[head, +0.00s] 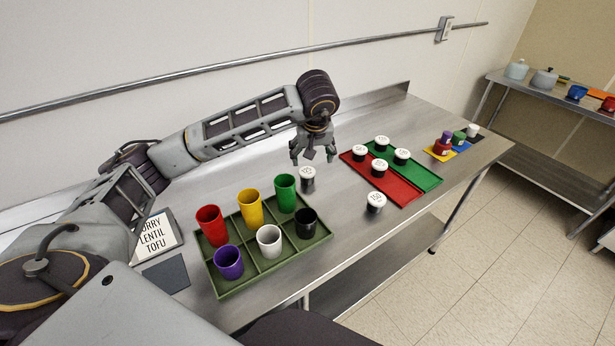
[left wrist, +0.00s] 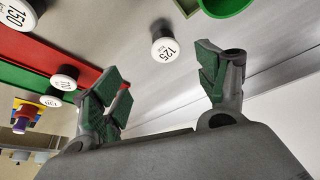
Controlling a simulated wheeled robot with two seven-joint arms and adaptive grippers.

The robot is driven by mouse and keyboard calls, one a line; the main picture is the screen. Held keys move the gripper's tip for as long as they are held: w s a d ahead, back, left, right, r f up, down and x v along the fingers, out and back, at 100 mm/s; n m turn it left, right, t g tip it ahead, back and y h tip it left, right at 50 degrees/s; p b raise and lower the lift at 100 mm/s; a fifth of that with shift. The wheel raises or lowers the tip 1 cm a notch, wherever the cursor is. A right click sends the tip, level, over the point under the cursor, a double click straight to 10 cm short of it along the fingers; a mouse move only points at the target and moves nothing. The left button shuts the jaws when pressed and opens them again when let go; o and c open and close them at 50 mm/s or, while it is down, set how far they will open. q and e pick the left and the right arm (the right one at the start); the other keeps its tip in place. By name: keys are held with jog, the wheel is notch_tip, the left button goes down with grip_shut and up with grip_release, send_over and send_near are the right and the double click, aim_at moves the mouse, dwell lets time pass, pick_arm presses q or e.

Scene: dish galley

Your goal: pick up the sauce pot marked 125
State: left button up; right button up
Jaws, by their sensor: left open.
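The sauce pot marked 125 (left wrist: 165,47) has a white lid with black print and a dark body; it stands alone on bare steel in the left wrist view. In the head view it is the pot (head: 307,176) beyond the green cup, its print too small to read. My left gripper (head: 313,158) is open and empty above that pot, apart from it. In the left wrist view the open fingers (left wrist: 165,92) are at either side, with the pot beyond them in the gap. My right gripper is not in view.
A pot marked 150 (left wrist: 14,14) stands off the red mat (head: 397,190). Several pots stand on the red and green mats (head: 425,180). A green divided tray (head: 231,288) holds coloured cups close by, including a green cup (head: 285,192). The wall (head: 150,40) runs behind the counter.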

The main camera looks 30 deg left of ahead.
aim_at(307, 173)
pick_arm(q)
jog(key=shift+m, duration=0.3)
jog(key=x, duration=0.7)
jog(key=shift+f, duration=0.35)
jog(key=shift+w+a+f, duration=0.2)
jog(key=shift+f, duration=0.3)
jog(key=shift+w+a+f+p, duration=0.1)
jog(key=shift+a+f+p, duration=0.1)
jog(key=shift+f+p, duration=0.2)
jog(key=x, duration=0.3)
jog(key=shift+a, duration=0.3)
jog(key=shift+w+a+f+p, duration=0.15)
jog(key=shift+f+p, duration=0.15)
jog(key=shift+f, duration=0.15)
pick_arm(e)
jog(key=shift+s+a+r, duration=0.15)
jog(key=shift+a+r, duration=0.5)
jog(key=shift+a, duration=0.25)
